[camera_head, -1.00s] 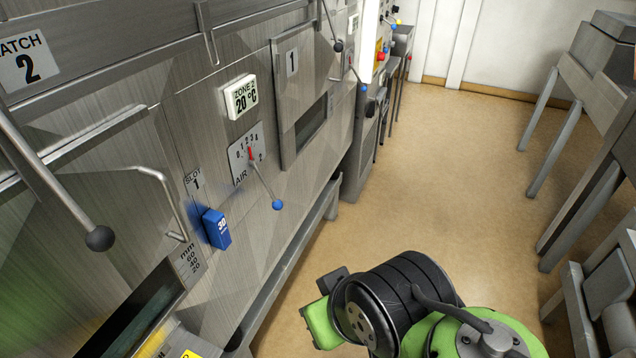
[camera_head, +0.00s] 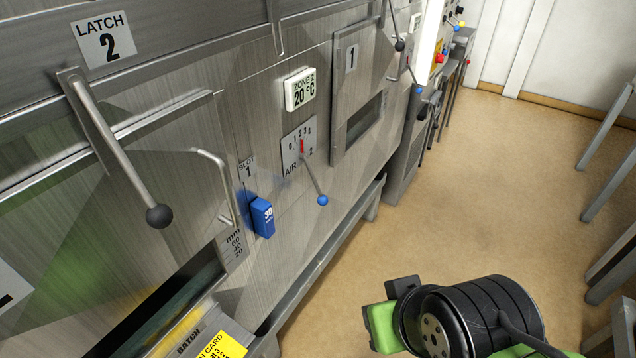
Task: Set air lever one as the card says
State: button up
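No lever labelled air one can be made out. A yellow batch card (camera_head: 222,346) is cut off at the bottom edge, and its setting cannot be read. Green and black links of my arm are at the lower right, apart from the panel. My gripper's fingers are not in view.
A latch 2 lever (camera_head: 119,150) with a dark ball projects at left. A bent handle (camera_head: 219,185) and blue block (camera_head: 262,217) stick out near slot 1. A display (camera_head: 300,89) reads 20 °C. Tan floor (camera_head: 500,190) is clear right of the machine; grey table legs (camera_head: 607,150) stand beyond.

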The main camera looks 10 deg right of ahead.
aim_at(419, 90)
jog(key=j+u, duration=0.15)
jog(key=u, duration=1.35)
jog(key=z, duration=2.4)
jog(key=i+l+u, duration=0.4)
jog(key=i, duration=0.3)
jog(key=i+l+u, duration=0.45)
jog(key=i, duration=0.25)
jog(key=i+l+u, duration=0.4)
jog(key=i+l, duration=0.15)
jog(key=l, duration=0.25)
